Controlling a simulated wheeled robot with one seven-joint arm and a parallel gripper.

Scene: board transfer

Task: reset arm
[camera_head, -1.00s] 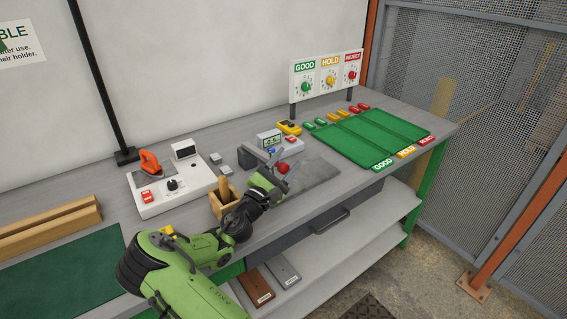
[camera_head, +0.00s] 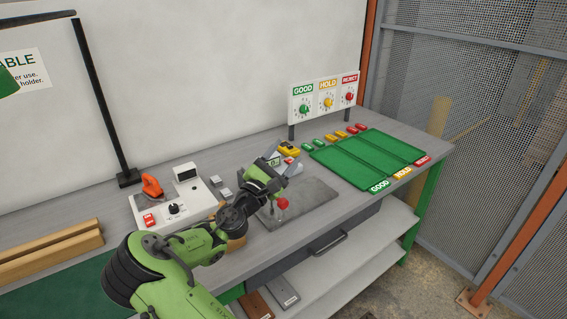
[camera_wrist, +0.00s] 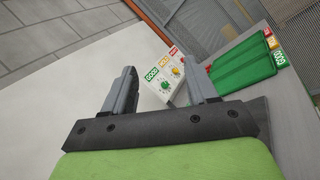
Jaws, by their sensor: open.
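My gripper (camera_head: 283,155) is open and empty, raised above the middle of the workbench, with its fingers pointing up and away. In the wrist view my gripper (camera_wrist: 162,92) shows two grey fingers spread apart, with nothing between them in contact. A red ball-topped knob (camera_head: 281,203) shows just below the gripper, over a grey mat (camera_head: 315,197). A small meter with a display behind the gripper is mostly hidden by it.
A green three-lane tray (camera_head: 345,165) lies at the bench's right, below a GOOD/HOLD/REJECT panel (camera_head: 326,97). A white soldering station (camera_head: 180,205) with an orange holder (camera_head: 152,186) stands left. Wooden rails (camera_head: 50,255) lie far left. A wire mesh fence (camera_head: 500,110) stands right.

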